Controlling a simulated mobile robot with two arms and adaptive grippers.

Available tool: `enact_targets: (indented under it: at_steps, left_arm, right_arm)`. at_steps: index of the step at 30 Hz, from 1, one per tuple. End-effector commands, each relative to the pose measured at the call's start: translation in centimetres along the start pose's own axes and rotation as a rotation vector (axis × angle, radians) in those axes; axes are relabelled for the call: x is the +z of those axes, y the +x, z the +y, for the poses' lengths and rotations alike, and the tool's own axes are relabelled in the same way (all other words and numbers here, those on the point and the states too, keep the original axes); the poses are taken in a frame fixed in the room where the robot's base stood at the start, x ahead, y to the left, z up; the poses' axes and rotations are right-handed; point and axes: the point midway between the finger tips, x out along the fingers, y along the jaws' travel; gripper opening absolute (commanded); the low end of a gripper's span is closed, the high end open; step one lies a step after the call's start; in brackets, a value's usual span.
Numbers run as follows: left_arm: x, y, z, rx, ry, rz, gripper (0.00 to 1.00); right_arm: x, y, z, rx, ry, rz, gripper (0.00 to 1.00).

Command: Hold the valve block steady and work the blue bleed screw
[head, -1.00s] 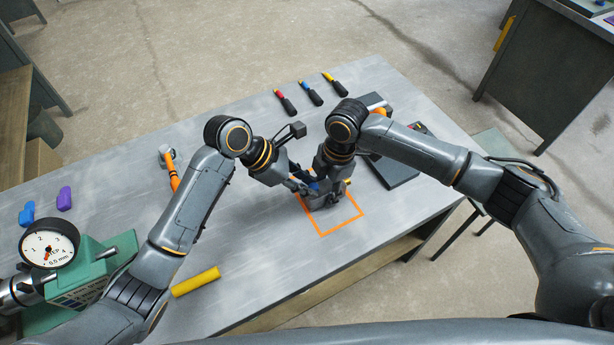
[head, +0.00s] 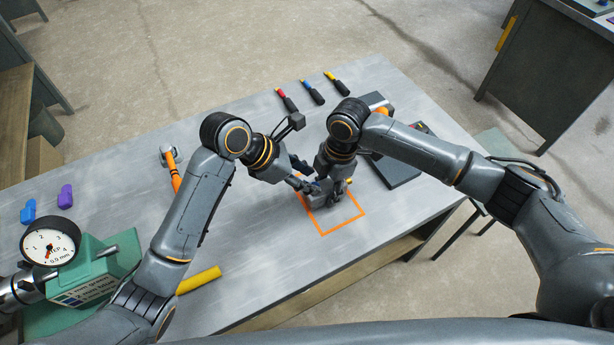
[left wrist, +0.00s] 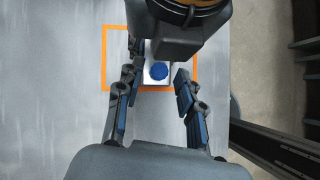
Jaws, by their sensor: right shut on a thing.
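The blue bleed screw (left wrist: 158,71) sits on top of the pale valve block (left wrist: 157,85) in the left wrist view. My left gripper (left wrist: 157,84) is open, one finger on each side of the screw, with gaps showing between fingers and screw. In the head view my left gripper (head: 311,187) is tilted in from the left over the block, which is mostly hidden. My right gripper (head: 335,188) comes down from above and is shut on the block. Its dark body covers the block's far part in the left wrist view.
An orange square outline (head: 336,231) lies on the grey table around the work spot. Several screwdrivers (head: 312,92) lie at the back. A dark flat case (head: 392,170) is right of the grippers. A dial gauge (head: 50,243), green device and yellow cylinder (head: 198,280) are at the left front.

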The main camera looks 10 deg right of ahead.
Motion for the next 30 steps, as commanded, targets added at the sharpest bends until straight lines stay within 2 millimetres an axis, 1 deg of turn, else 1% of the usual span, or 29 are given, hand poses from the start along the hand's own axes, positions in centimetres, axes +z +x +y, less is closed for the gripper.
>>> enact_targets:
  at_steps: [1,6,10,19,27,30]
  left_arm:
    - [0.2,0.3,-0.8,0.052,-0.08,-0.011,0.38]
    - [0.4,0.3,-1.3,0.228,-0.322,-0.011,0.38]
    - [0.4,0.4,-1.4,0.33,-0.454,-0.008,0.38]
    - [0.1,0.5,-1.1,0.339,-0.452,-0.001,0.38]
    - [-1.1,2.0,-1.1,0.337,-0.452,0.0,0.38]
    - [-1.2,2.2,-1.1,0.338,-0.451,-0.002,0.38]
  right_arm:
    - [0.1,0.3,-0.1,-0.003,0.001,-0.001,0.0]
    - [0.1,0.3,-0.1,-0.003,0.001,-0.001,0.0]
    - [0.1,0.3,-0.1,-0.002,0.0,-0.001,0.0]
    - [0.1,0.2,-0.1,-0.001,0.001,-0.002,0.0]
    - [0.1,0.2,0.0,0.0,0.002,-0.002,0.0]
    - [0.1,0.2,0.0,0.0,0.002,-0.002,0.0]
